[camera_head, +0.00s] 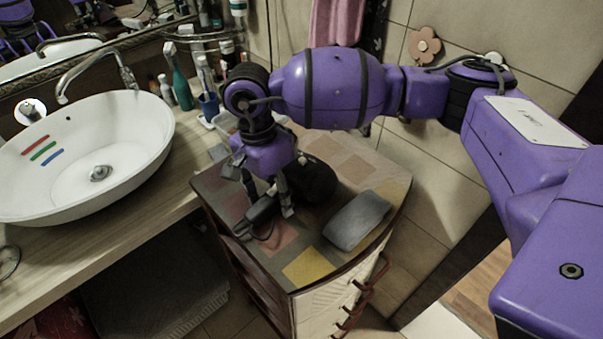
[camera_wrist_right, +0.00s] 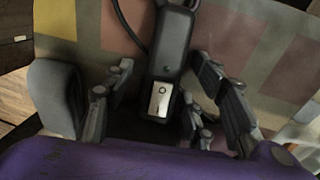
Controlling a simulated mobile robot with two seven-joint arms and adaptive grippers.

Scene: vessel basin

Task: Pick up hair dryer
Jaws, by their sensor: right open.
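The black hair dryer lies on the patchwork top of a small cabinet. In the head view its handle (camera_head: 263,210) shows at my right gripper, and its rounded dark body (camera_head: 312,180) seems to be just behind. In the right wrist view the handle (camera_wrist_right: 174,45) runs down between the open fingers, with a light plate at its lower end. My right gripper (camera_head: 267,195) points down over the handle with fingers on either side; contact cannot be told. Part of the dryer is hidden by the gripper. My left gripper is not in view.
A grey rounded object (camera_head: 357,219) lies on the cabinet top (camera_head: 390,180), right of the dryer. A white basin (camera_head: 90,150) stands on the wooden counter at left, with bottles and a blue cup (camera_head: 209,105) behind. A tiled wall borders the back.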

